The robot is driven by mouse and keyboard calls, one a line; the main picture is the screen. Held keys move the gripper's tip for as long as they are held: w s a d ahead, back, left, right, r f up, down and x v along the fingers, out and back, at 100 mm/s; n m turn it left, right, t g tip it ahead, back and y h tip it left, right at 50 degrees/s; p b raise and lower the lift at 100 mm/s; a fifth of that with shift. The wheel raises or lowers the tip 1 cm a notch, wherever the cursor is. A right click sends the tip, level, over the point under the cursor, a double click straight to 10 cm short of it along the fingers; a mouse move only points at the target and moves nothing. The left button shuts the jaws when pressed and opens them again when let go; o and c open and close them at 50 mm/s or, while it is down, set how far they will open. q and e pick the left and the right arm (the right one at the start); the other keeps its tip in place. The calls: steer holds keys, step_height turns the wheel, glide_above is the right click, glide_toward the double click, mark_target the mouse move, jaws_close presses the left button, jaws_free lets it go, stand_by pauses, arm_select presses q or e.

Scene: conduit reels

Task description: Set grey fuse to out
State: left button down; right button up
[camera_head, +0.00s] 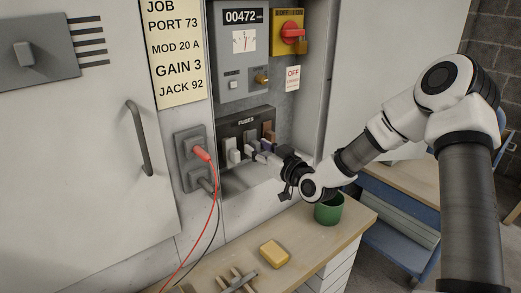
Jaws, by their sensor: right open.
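The dark fuse block (236,129), marked FUSES, sits inside the open recess of the cabinet. Several fuses stand in a row along it, whitish ones at the left and darker and brown ones at the right. Which of them is the grey fuse I cannot tell for certain; a pale grey one (254,147) is near the middle. My right gripper (284,172) is open, just right of and in front of the fuse row, with its dark fingers apart from the fuses as far as I can see. The right end of the row is close behind it. My left gripper is not in view.
Above the block are a meter panel (241,75) and a red-and-yellow switch (290,33) with a padlock. A socket box (187,150) with red and black leads is at left. A green cup (329,210) and a yellow block (273,254) stand on the bench (310,240).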

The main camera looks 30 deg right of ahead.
steer(key=s, duration=0.7)
steer(key=shift+s+d, duration=0.25)
